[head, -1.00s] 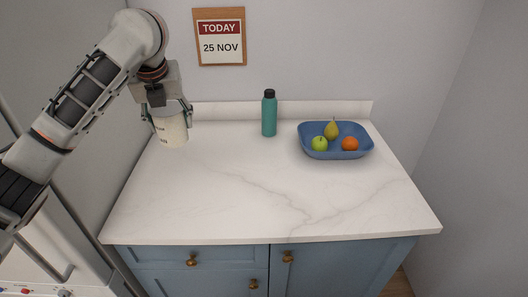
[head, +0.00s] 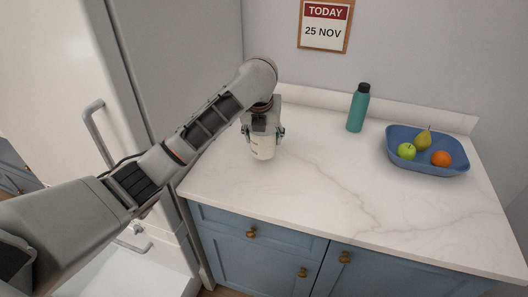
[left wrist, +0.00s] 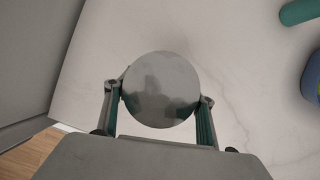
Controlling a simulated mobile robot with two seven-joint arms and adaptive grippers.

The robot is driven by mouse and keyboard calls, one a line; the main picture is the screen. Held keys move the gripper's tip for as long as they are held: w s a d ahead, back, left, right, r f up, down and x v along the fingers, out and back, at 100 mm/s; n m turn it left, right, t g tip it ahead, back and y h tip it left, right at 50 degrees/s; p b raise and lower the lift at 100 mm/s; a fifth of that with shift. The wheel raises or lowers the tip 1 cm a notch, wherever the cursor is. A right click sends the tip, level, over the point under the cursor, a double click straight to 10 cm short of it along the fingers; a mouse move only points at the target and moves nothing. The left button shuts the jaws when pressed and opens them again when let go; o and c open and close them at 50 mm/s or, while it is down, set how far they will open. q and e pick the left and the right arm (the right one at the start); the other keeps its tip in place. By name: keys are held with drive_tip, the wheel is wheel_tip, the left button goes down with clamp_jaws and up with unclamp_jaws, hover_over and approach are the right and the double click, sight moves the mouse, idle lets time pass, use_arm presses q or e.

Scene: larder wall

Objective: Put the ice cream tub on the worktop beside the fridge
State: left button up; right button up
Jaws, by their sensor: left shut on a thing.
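The ice cream tub (head: 262,149), cream with dark lettering, is upright over the left part of the white marble worktop (head: 330,180), beside the fridge (head: 185,60). My left gripper (head: 264,132) comes down from above and is shut on the tub, one finger on each side. In the left wrist view the tub's round grey lid (left wrist: 161,90) sits between the two fingers. I cannot tell for sure whether the tub's base touches the worktop. My right gripper is not in view.
A teal bottle (head: 358,108) stands near the back of the worktop. A blue tray (head: 428,166) with a green apple, a pear and an orange is at the right. The worktop's front and middle are clear. A calendar (head: 325,24) hangs on the wall.

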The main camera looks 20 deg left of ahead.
sight(261, 135)
use_arm(q)
wheel_tip(261, 135, down, 6)
drive_tip(key=shift+r, duration=0.1)
idle(0.4)
drive_tip(key=o, duration=1.4)
drive_tip(key=v, duration=1.1)
drive_tip(key=shift+s+r, duration=0.1)
drive_tip(key=shift+r, duration=0.2)
drive_tip(key=shift+s+r, duration=0.1)
drive_tip(key=shift+r, duration=0.05)
